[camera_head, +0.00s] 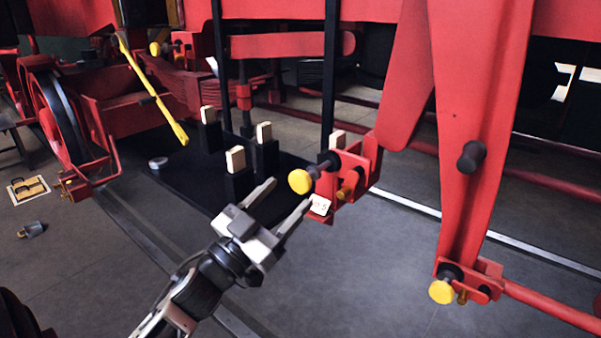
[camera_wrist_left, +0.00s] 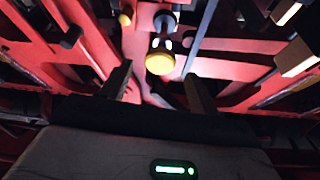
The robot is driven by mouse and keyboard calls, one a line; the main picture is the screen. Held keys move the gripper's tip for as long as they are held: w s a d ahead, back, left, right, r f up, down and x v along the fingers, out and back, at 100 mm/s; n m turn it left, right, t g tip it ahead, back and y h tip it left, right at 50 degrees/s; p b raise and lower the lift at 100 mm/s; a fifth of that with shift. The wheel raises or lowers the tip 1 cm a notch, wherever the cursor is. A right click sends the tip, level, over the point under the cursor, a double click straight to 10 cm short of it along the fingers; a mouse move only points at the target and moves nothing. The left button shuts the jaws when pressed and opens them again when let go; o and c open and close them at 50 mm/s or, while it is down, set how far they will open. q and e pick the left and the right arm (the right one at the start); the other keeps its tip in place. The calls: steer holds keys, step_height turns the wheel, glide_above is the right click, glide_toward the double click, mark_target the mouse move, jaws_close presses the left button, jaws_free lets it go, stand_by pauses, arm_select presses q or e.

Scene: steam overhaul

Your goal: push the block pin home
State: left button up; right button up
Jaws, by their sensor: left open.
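A yellow-capped pin (camera_head: 300,181) with a dark shaft sticks out of a red bracket (camera_head: 366,170) at the middle of the head view. A small white number tag (camera_head: 320,205) hangs below it. My left gripper (camera_head: 289,193) is open and empty, its fingers pointing at the bracket just in front of and below the yellow cap. In the left wrist view the yellow cap (camera_wrist_left: 160,63) shows beyond and between the open fingertips (camera_wrist_left: 158,76). I cannot tell the exact gap or how deep the pin sits. My right gripper is not in view.
A second yellow-capped pin (camera_head: 441,291) sits lower right, and another yellow knob (camera_head: 155,48) upper left. Dark posts with pale wooden blocks (camera_head: 236,160) stand left of the bracket. A long red lever (camera_head: 480,120) hangs at right.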

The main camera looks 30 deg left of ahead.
mark_target(297, 184)
arm_select(q)
steer(key=p+x, duration=0.1)
steer(key=x, duration=0.4)
steer(key=shift+w, duration=0.2)
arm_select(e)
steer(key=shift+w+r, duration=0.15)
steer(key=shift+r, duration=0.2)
